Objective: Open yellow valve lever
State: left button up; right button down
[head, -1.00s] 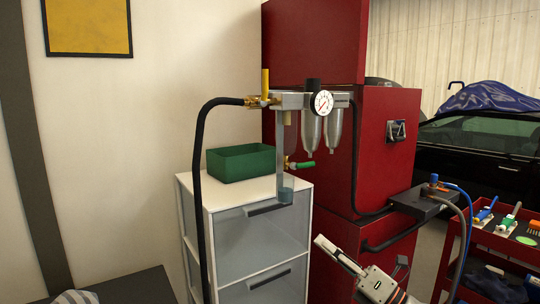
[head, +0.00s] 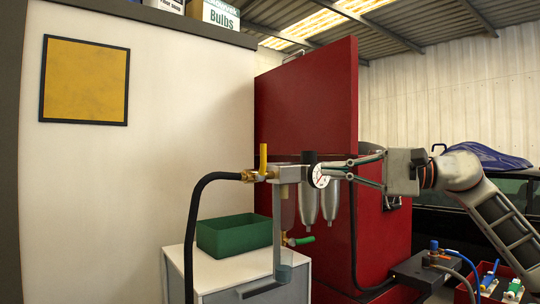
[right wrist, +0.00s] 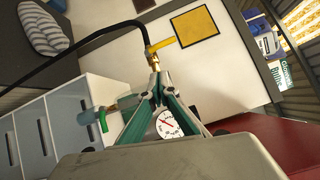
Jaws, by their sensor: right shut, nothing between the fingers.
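The yellow valve lever (head: 263,157) stands upright on a brass valve (head: 258,176) at the left end of the air filter unit. In the right wrist view the yellow lever (right wrist: 163,44) lies past my fingertips, apart from them. My right gripper (head: 327,168) comes in from the right at the height of the pressure gauge (head: 319,178), to the right of the lever. Its fingers are shut and empty, also in the right wrist view (right wrist: 156,80). Whether the fingers touch the gauge, I cannot tell. My left gripper is not in view.
A black hose (head: 194,225) runs down from the valve. Filter bowls (head: 309,203) hang under the unit. A green bin (head: 236,236) sits on a white drawer cabinet (head: 177,263). A red cabinet (head: 305,110) stands behind.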

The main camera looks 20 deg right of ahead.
jog(key=shift+s+d+r+n+t+h, duration=0.2)
jog(key=shift+d+r+n, duration=0.25)
jog(key=shift+r, duration=0.4)
jog(key=shift+s+d+r+n+t+h, duration=0.2)
jog(key=shift+d+r, duration=0.3)
jog(key=shift+r, duration=0.35)
jog(key=shift+w+a, duration=0.1)
jog(key=p, duration=0.2)
send_near(262, 161)
jog(key=shift+w+a+r, duration=0.8)
jog(key=shift+w+a, duration=1)
jog(key=shift+w, duration=0.85)
jog(key=shift+s+r, duration=0.1)
